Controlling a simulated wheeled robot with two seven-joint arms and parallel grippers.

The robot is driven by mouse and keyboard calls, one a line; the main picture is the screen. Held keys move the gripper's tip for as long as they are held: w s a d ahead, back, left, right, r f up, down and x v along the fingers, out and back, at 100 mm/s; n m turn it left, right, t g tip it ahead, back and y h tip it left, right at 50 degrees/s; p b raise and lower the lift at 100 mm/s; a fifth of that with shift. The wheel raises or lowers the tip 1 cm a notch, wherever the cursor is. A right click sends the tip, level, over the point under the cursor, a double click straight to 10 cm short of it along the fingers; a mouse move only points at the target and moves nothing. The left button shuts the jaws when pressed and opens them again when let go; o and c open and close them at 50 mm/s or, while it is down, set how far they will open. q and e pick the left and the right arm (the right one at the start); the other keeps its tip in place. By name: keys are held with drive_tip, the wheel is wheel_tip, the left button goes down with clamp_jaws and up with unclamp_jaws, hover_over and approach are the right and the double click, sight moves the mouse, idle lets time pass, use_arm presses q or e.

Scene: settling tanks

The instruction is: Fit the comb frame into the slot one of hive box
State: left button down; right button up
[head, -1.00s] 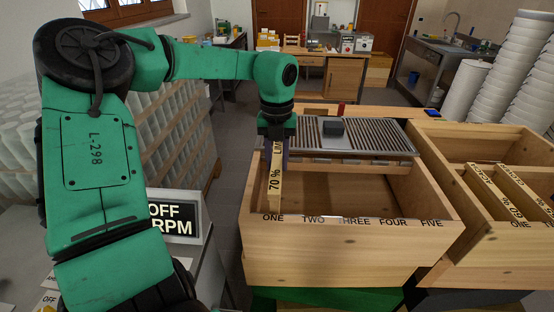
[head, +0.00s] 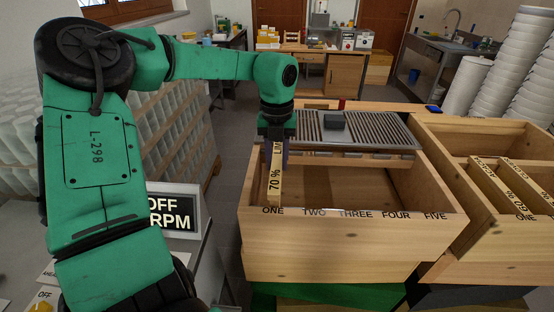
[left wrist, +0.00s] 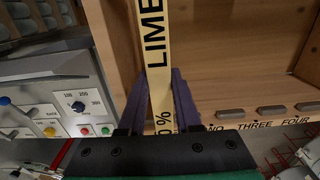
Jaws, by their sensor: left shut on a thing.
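The comb frame (head: 275,186), a pale wooden bar lettered "70 %", is held by my left gripper (head: 278,155). It also shows in the left wrist view (left wrist: 157,60), between the purple fingers (left wrist: 160,105). The hive box (head: 350,245) is a pale wooden box with ONE to FIVE lettered along its front rim. The frame is at the box's left side, lined up with ONE, its near end close to the front rim. I cannot tell whether it touches the rim or is seated. Its lower part is hidden. My right gripper is not in view.
A metal grille (head: 365,130) with a dark block (head: 333,121) lies behind the box opening. A second box (head: 470,235) with several frames stands close on the right. An "OFF RPM" display (head: 172,211) is at the left. The box's middle and right are empty.

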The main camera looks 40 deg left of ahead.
use_arm(q)
drive_tip(key=shift+f+b, duration=1.7)
drive_tip(key=shift+f, duration=0.4)
drive_tip(key=c, duration=0.5)
unclamp_jaws()
wheel_tip(320, 180, up, 15)
drive_tip(key=shift+f+b, duration=0.15)
drive_tip(key=shift+b, duration=0.35)
drive_tip(key=shift+f, duration=0.1)
